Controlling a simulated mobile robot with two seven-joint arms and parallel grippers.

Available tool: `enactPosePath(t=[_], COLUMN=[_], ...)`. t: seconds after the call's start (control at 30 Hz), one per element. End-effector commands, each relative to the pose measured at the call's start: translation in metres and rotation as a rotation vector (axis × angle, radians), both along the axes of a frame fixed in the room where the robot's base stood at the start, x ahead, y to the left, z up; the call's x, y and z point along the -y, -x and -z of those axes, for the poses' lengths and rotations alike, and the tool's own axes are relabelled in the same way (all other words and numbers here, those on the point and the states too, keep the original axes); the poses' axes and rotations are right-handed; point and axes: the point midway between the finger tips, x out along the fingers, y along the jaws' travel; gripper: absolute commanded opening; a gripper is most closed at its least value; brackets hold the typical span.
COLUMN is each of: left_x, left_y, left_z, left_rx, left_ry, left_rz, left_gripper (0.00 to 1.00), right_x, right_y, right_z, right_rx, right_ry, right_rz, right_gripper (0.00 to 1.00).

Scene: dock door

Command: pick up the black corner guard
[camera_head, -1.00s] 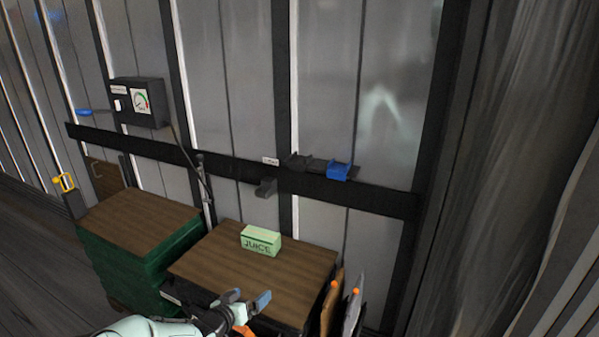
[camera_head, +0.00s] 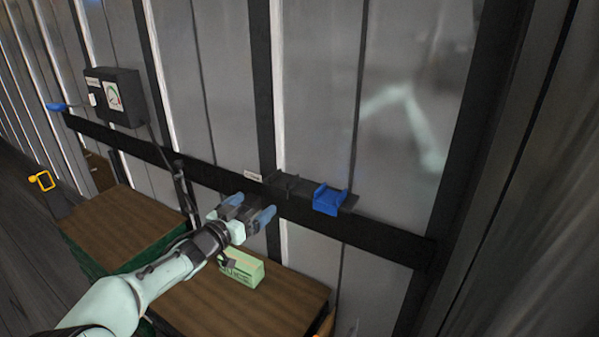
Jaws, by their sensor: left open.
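A black piece that looks like the corner guard (camera_head: 284,184) sits on a small dark ledge on the wall rail, left of a blue piece (camera_head: 328,199) of similar shape. My left gripper (camera_head: 250,208) is raised in front of the rail, below and left of the black piece. Its blue-tipped fingers are apart. My right gripper is not in view.
A green-sided cabinet (camera_head: 118,227) is to the left. A black gauge box (camera_head: 114,97) with a cable hangs on the corrugated wall.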

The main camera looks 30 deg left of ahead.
Motion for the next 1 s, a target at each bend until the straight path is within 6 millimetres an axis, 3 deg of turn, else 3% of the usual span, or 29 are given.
enactPosePath(t=[0.17,0.5,0.67,1.0], left_x=[0.001,0.005,0.006,0.007], left_y=[-0.013,-0.074,-0.083,-0.129], left_z=[0.0,-0.001,0.0,-0.005], left_rx=[0.001,0.001,0.001,0.002], left_ry=[0.002,0.003,0.001,0.002], left_rz=[0.001,0.0,0.0,0.0], left_gripper=[1.0,1.0,1.0,1.0], right_x=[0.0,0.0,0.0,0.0], right_y=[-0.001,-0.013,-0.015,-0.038], right_z=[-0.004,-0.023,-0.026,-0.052], right_rx=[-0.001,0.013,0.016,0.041], right_ry=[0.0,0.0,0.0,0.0], right_rz=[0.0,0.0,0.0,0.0], right_gripper=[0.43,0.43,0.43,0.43])
